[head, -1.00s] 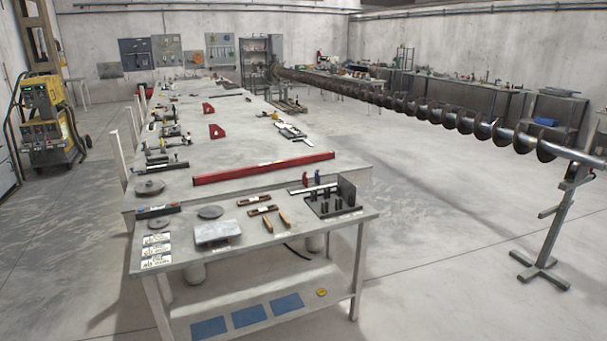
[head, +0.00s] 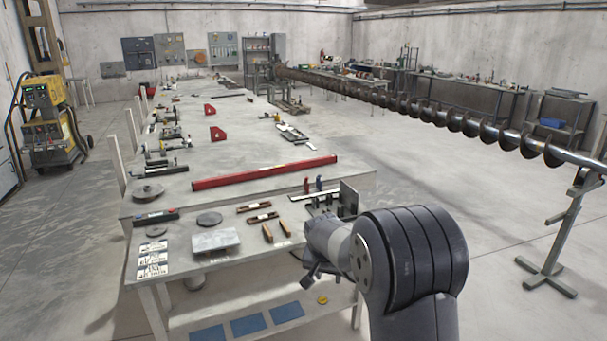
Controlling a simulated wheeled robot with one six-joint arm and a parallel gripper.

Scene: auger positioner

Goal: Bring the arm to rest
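My arm reaches up from the bottom right of the head view, its large dark-grey joint in front of the right end of the near table (head: 185,262). My gripper (head: 309,277) shows only in part at the end of the wrist, beside the table's right front corner. I cannot tell whether its fingers are open or shut, and I see nothing held in it. The arm hides part of the black tool holder (head: 349,197) and the table's right legs.
The near table carries a grey plate (head: 214,240), wooden-handled tools (head: 267,233) and white cards (head: 152,258). A long red bar (head: 265,172) lies on the table behind. A long auger (head: 430,108) rests on a stand (head: 553,240) at right. The floor between is clear.

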